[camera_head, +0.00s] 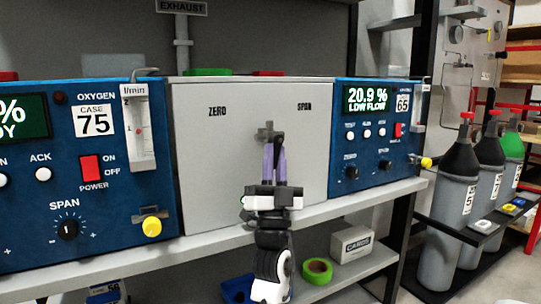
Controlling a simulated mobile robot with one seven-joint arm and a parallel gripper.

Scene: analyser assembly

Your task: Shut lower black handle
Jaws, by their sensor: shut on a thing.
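A black handle (279,141) sits on a grey fitting (265,131) on the front of the grey panel marked ZERO and SPAN (215,150). It points roughly downward. My gripper (275,152), with purple fingers pointing up, is shut on this handle. The fingers and wrist hide the handle's lower part and the panel behind. I cannot tell whether another black handle is hidden behind my gripper. A small green bit (243,200) shows on the panel just left of my wrist.
Blue analysers marked 75 (110,185) and 65 (365,155) flank the panel. Yellow-tipped fittings (152,226) (426,162) stick out from them. A shelf edge (340,205) runs below, with green tape (318,270) underneath. Gas cylinders (450,195) stand at right.

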